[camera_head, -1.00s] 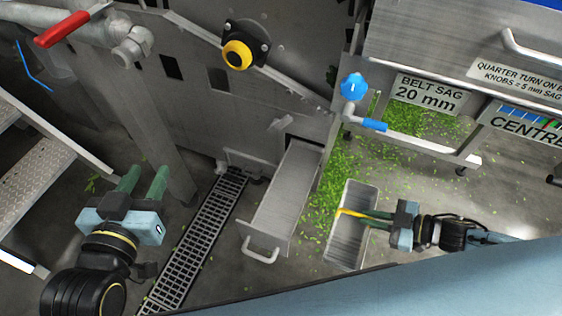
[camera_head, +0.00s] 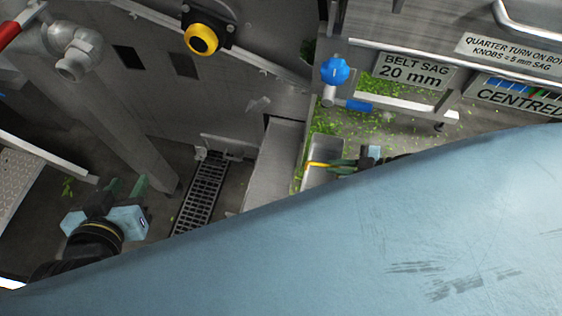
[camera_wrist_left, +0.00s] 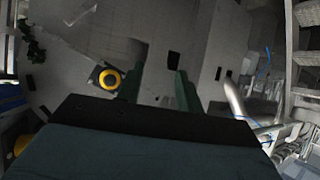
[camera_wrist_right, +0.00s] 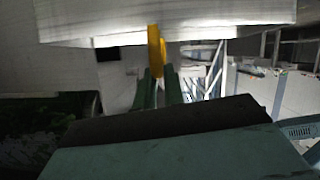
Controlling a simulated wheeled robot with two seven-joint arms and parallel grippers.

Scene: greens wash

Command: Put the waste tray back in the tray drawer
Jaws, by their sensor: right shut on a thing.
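The waste tray (camera_head: 323,148) is a pale grey open box with a yellow handle (camera_head: 317,164). My right gripper (camera_head: 334,165) is shut on that handle at the tray's right side. The right wrist view shows the tray (camera_wrist_right: 190,20) across the top and the yellow handle (camera_wrist_right: 155,48) between the fingers. The tray drawer (camera_head: 272,165) is a grey metal drawer standing out from the machine, just left of the tray. My blue-grey arm hides its front end and handle. My left gripper (camera_head: 126,187) is open and empty, well left of the drawer.
A floor drain grate (camera_head: 203,190) runs left of the drawer. Green scraps (camera_head: 385,125) lie on the floor behind the tray and under the frame with the blue knob (camera_head: 334,70). A yellow button (camera_head: 202,39) sits on the machine wall. Metal steps (camera_head: 22,175) stand far left.

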